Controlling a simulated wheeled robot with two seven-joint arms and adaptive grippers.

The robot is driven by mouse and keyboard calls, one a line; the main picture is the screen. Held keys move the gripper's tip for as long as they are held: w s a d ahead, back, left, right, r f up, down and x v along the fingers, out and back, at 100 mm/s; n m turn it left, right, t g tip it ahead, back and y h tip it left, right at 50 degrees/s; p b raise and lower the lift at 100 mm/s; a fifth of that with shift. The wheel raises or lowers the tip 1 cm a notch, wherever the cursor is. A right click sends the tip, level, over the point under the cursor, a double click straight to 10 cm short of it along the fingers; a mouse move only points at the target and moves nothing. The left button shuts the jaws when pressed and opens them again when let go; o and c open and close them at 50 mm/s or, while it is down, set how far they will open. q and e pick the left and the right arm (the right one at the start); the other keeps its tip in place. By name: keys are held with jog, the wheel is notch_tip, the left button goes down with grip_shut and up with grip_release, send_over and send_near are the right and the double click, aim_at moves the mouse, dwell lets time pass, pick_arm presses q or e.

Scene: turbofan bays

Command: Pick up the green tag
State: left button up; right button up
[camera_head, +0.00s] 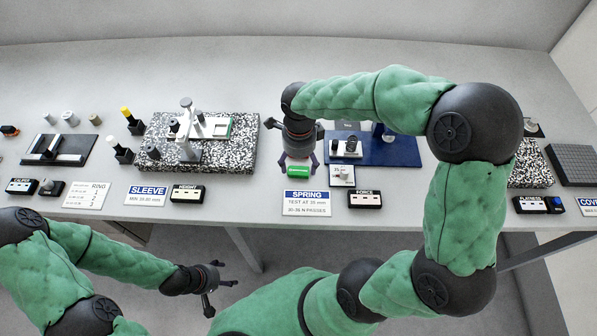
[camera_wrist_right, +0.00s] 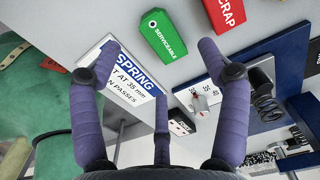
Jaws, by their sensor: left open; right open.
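The green tag (camera_head: 298,170) lies on the bench behind the SPRING card in the head view. In the right wrist view the tag (camera_wrist_right: 163,36) reads SERVICEABLE and lies flat, beyond the fingertips. My right gripper (camera_head: 298,165) is over the tag from above, its fingers open on either side of it. The right wrist view also shows the open fingers (camera_wrist_right: 160,50), with nothing between them in their grip. My left gripper (camera_head: 225,282) is open and empty, low in front of the bench.
The SPRING card (camera_head: 306,203) lies just in front of the tag. A red SCRAP tag (camera_wrist_right: 224,12) is close by in the right wrist view. A blue plate (camera_head: 385,153) with a spring fixture stands to the right, and a speckled granite plate (camera_head: 240,165) to the left.

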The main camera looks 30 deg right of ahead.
aim_at(298, 173)
notch_tip(298, 173, down, 5)
jog(key=shift+a+r+b, duration=0.1)
jog(key=shift+b, duration=0.85)
jog(key=c, duration=1.2)
